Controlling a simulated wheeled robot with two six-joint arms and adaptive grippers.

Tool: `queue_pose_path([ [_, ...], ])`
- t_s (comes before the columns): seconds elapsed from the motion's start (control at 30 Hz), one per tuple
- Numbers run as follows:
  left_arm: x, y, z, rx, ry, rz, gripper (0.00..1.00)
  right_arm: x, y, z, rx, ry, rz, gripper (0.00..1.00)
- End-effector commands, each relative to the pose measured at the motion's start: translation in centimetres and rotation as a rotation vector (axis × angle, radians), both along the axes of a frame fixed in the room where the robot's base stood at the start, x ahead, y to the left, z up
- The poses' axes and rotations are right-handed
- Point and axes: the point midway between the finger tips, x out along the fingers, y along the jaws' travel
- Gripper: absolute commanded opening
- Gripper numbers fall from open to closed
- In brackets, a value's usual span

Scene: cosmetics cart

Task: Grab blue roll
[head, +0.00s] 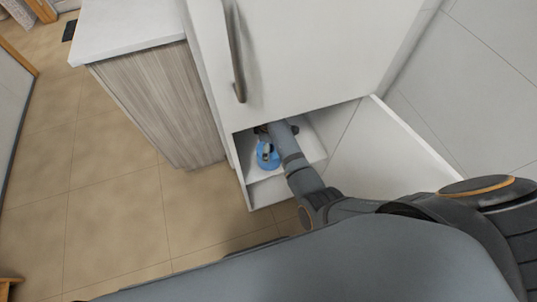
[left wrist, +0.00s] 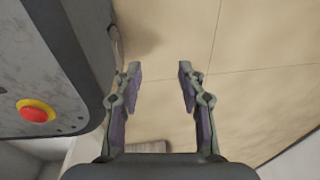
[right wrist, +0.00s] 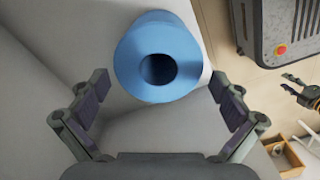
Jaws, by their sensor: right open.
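The blue roll (head: 267,156) sits on a white shelf inside an open lower compartment in the head view. In the right wrist view the blue roll (right wrist: 158,58) shows its round end and dark core hole. My right gripper (right wrist: 158,90) is open, with one finger on either side of the roll's near end. I cannot tell if either finger touches it. In the head view the right gripper (head: 266,143) is partly hidden by my arm and the cabinet. My left gripper (left wrist: 160,72) is open and empty above the tiled floor.
A tall white cabinet (head: 300,50) with a handle stands above the compartment. Its lower door (head: 410,150) is swung open on the right. A wood-fronted counter (head: 160,100) stands at left. A wooden box (right wrist: 285,155) lies on the floor.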

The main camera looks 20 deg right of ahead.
Motion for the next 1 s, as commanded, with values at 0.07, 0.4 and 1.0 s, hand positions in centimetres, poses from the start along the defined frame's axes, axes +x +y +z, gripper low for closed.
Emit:
queue_pose_path([
  [0.07, 0.0, -0.1, -0.3, -0.001, 0.000, 0.000, 0.40, 0.0, 0.0, -0.6, 0.000, -0.001, -0.001, 1.00],
  [0.4, 3.1, -0.4, -0.9, -0.005, -0.013, 0.003, 0.40, 0.2, 0.0, -5.3, -0.001, 0.000, -0.001, 1.00],
  [1.0, 3.4, -0.5, -0.7, -0.005, -0.012, 0.002, 0.40, 0.2, 0.1, -5.8, 0.000, -0.001, -0.002, 0.59],
])
